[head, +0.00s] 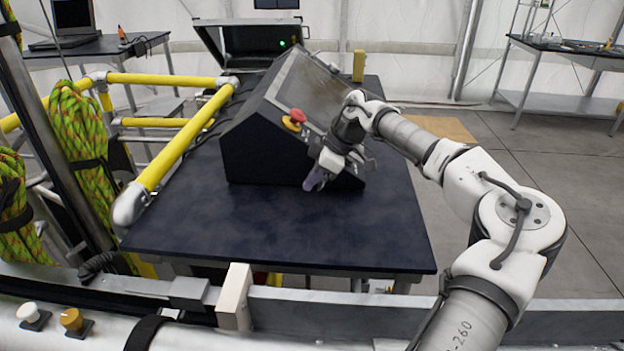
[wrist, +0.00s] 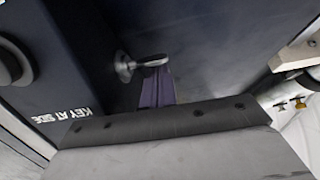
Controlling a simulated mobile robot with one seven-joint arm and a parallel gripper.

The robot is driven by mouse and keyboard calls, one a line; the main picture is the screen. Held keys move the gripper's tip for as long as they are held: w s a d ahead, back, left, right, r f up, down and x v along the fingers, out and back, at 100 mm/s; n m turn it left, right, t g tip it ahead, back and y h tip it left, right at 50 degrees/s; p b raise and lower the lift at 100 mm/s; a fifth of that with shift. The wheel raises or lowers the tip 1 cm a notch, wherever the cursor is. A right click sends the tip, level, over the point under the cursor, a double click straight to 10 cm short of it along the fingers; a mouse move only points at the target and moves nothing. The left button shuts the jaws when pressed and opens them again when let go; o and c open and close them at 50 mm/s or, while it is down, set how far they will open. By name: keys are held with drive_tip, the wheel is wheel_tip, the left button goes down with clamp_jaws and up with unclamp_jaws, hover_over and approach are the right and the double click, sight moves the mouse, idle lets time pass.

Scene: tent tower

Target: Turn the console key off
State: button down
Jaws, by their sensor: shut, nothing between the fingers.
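The dark console (head: 255,150) with its sloped screen stands on the dark table. In the wrist view a small grey metal key (wrist: 126,66) sticks out of the console's dark face, its end pointing right. White lettering, upside down, reads "KEY AT SIDE" (wrist: 62,115). My gripper (head: 314,182) is at the console's near right side, pointing down. Its purple fingers are shut and empty. In the wrist view the fingertips (wrist: 156,72) are at the key's right end; I cannot tell whether they touch it. The key is hidden in the head view.
A red stop button (head: 296,117) on a yellow base sits on the console, left of my wrist. The table's (head: 270,235) front part is clear. Yellow rails (head: 185,140) run along its left. An open case (head: 255,40) stands behind.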

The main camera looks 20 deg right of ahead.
drive_tip(key=shift+a, duration=0.1)
idle(0.6)
drive_tip(key=shift+w+a+r, duration=0.1)
drive_tip(key=shift+w+a, duration=0.1)
drive_tip(key=shift+a, duration=0.4)
drive_tip(key=shift+r+p, duration=0.1)
drive_tip(key=shift+p, duration=0.25)
